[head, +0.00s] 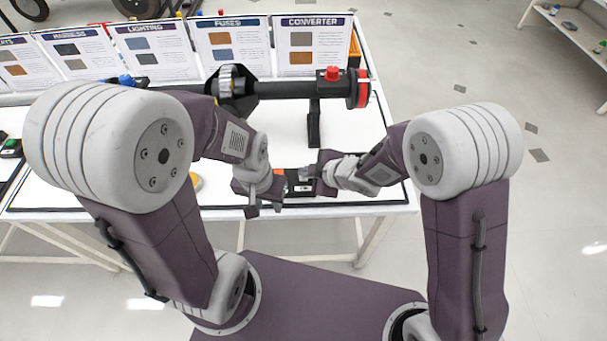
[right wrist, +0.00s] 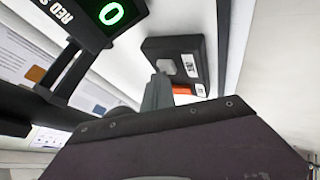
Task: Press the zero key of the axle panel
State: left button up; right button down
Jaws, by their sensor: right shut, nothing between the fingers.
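A small black panel (head: 318,189) with a white label lies at the table's front edge. The right wrist view shows this black panel (right wrist: 158,46) with a pale grey key (right wrist: 190,66), an orange key (right wrist: 182,90) and white labels too small to read surely. Which key is zero I cannot tell. My right gripper (head: 307,172) is shut and empty over the panel. In the right wrist view its fingers (right wrist: 158,92) overlap the panel's near side; contact cannot be told. My left gripper (head: 265,207) is just left of the panel, apparently open and empty.
A display (right wrist: 111,14) shows a green 0. A black axle (head: 290,89) with a red-rimmed end lies across a stand (head: 314,125) behind the grippers. Information cards (head: 315,45) line the table's back. The white tabletop (head: 355,140) is clear at right.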

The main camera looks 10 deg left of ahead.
jog(key=shift+r+p, duration=0.9)
notch_tip(320, 180, up, 5)
jog(key=p, duration=0.4)
jog(key=shift+p, duration=0.4)
